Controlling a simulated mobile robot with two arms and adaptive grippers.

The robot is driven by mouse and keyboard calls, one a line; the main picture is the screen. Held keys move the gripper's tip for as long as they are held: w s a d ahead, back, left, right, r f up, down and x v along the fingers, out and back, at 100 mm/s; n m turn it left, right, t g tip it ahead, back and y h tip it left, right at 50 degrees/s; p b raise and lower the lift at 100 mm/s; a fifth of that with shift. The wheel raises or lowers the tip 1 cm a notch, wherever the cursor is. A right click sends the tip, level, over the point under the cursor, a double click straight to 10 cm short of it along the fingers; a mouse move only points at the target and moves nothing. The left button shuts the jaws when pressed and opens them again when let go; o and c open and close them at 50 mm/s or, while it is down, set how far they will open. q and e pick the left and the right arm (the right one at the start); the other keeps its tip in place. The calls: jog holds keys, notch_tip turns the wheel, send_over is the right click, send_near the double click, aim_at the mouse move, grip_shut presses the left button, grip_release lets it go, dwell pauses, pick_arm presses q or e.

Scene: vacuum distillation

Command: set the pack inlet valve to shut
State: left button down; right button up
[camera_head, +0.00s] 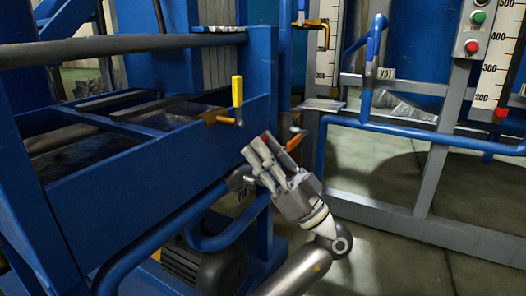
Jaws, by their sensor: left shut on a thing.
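My left gripper (262,152) reaches up from the bottom, in front of the blue frame's right corner. It is shut on what looks like a valve handle, mostly hidden by the fingers. A grey fitting (240,179) on a blue pipe shows just left of the fingers. An orange lever (295,141) shows just right of the fingertips. A valve with an upright yellow handle (237,91) stands higher up and left, apart from the gripper. No label shows which valve is the pack inlet valve. My right gripper is not in view.
A large blue frame (150,155) fills the left. A motor (207,265) sits low under it. A blue pipe (400,127) and grey rails (440,150) stand on the right, with a green-and-red button box (474,30). Open floor (375,175) lies behind the rails.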

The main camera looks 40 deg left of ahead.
pick_arm(q)
jog(key=c, duration=1.3)
grip_release()
jog(key=shift+s, duration=0.1)
jog(key=v, duration=1.2)
jog(key=shift+d, duration=0.1)
